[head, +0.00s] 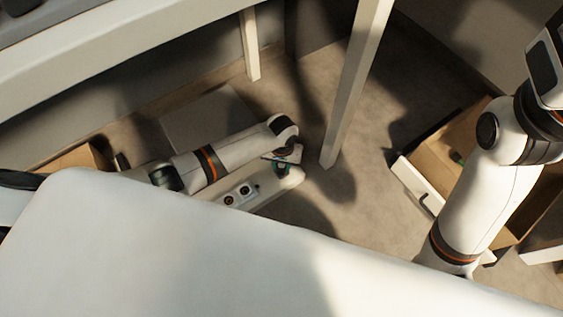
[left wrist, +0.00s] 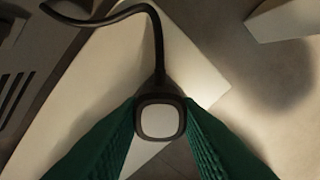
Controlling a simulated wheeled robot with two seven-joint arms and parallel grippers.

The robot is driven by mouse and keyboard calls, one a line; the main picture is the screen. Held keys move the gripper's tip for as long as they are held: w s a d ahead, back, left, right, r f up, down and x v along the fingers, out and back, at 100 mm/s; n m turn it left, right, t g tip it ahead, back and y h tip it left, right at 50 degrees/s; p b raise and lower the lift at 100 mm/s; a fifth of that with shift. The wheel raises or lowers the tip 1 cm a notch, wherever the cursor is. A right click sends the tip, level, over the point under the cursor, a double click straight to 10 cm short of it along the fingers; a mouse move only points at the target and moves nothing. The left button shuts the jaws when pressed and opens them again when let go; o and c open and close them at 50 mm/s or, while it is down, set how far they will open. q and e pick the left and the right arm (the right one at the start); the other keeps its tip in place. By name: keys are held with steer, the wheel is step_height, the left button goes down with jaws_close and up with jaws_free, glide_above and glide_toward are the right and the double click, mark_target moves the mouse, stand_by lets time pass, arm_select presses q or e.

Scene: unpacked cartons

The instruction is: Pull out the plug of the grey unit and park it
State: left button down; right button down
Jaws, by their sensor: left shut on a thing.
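My left gripper (head: 283,168) is low under the table, at the right end of a white power strip (head: 262,190). In the left wrist view its green fingers (left wrist: 160,125) are shut on a plug (left wrist: 160,119) with a pale face and dark rim. The plug's dark cable (left wrist: 158,45) rises and curves to the left. The white strip (left wrist: 105,75) lies behind the plug; I cannot tell whether the plug sits in a socket. Two dark round sockets show on the strip in the head view. A grey box (head: 205,115), perhaps the grey unit, lies behind my left arm. My right gripper is out of view.
A pale table leg (head: 350,95) stands just right of my left gripper, and another leg (head: 250,45) is farther back. An open carton (head: 430,150) and a white drawer-like front (head: 422,185) are at the right, partly behind my right arm. A white surface (head: 200,240) covers the lower foreground.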

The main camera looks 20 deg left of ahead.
arm_select(q)
steer(key=shift+f, duration=0.3)
stand_by(0.5)
steer(key=c, duration=1)
jaws_free()
steer(key=shift+r, duration=0.1)
